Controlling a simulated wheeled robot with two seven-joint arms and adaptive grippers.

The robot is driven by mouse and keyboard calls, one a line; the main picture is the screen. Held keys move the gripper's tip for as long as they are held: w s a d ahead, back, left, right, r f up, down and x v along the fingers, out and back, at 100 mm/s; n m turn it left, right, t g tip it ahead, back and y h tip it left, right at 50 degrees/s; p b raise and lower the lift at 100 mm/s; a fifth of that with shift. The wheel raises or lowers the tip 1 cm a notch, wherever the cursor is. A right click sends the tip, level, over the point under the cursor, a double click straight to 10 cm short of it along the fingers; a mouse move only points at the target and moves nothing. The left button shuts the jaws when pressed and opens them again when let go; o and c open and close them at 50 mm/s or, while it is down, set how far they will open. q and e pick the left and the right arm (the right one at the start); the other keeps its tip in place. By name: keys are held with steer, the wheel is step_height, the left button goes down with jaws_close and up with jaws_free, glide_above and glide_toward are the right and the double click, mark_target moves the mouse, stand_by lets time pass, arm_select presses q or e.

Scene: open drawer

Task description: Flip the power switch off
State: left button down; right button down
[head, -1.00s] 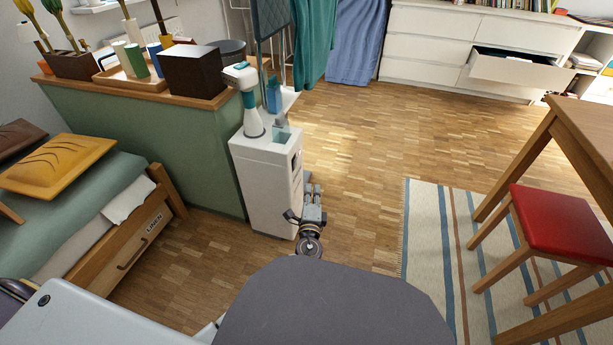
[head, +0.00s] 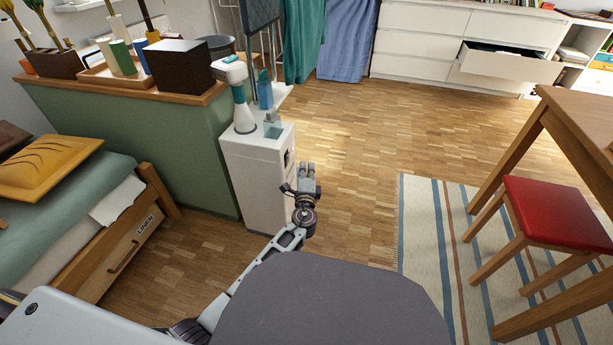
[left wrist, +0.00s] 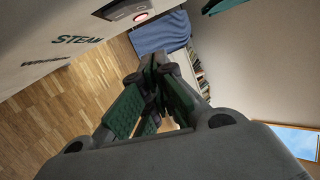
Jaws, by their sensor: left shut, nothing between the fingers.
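A white cabinet-like steam unit (head: 250,175) stands at the end of the green half-wall. A dark recessed panel (head: 288,158) is on its right-hand face. In the left wrist view the panel (left wrist: 122,9) shows at the top edge with a lit reddish part (left wrist: 141,17), which may be the switch. The lettering "STEAM" is beside it. My left gripper (head: 307,167) is shut and empty, to the right of the unit near the panel, apparently apart from it. Its green-padded fingers (left wrist: 160,62) show in the left wrist view. My right gripper is not in view.
A white and teal bottle-like device (head: 243,115) stands on the unit. A bed with a wooden drawer (head: 125,255) is at left. A red stool (head: 543,215) and wooden table (head: 580,120) are at right on a striped rug (head: 425,235). The parquet right of the unit is clear.

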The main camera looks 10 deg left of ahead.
mark_target(288, 159)
arm_select(q)
steer(key=a, duration=0.1)
steer(key=w+a, duration=0.1)
steer(key=a, duration=0.2)
steer(key=shift+w+a+r+b, duration=0.15)
steer(key=shift+w+r+b, duration=0.1)
steer(key=shift+r+b, duration=0.1)
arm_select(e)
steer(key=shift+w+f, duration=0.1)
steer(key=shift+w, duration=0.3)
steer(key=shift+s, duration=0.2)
arm_select(q)
steer(key=shift+s+a, duration=0.1)
steer(key=shift+s, duration=0.05)
